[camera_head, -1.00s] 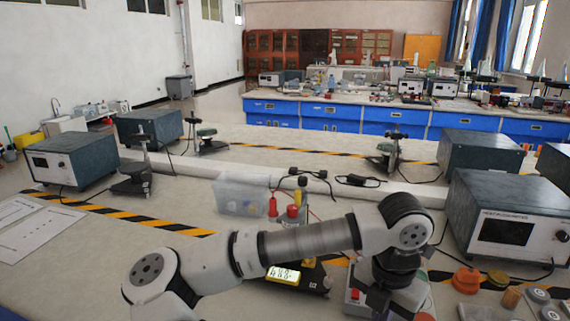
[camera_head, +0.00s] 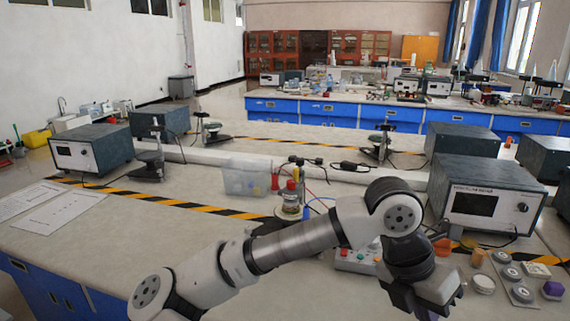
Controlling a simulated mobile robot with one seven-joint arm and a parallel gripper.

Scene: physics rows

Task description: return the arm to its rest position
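My arm crosses the lower middle of the head view, its light grey links bent over the near bench. My gripper (camera_head: 425,298) is the dark part at the lower right, below the wrist, above the bench's front part. Its fingertips run toward the bottom edge of the picture, so I cannot tell whether it is open or shut. I see no object clearly in it.
A button box (camera_head: 356,259) stands left of my wrist. Round weights (camera_head: 511,273), a purple block (camera_head: 553,289) and an orange piece (camera_head: 442,247) lie right. A meter box (camera_head: 487,205) and a clear bin (camera_head: 247,178) stand behind.

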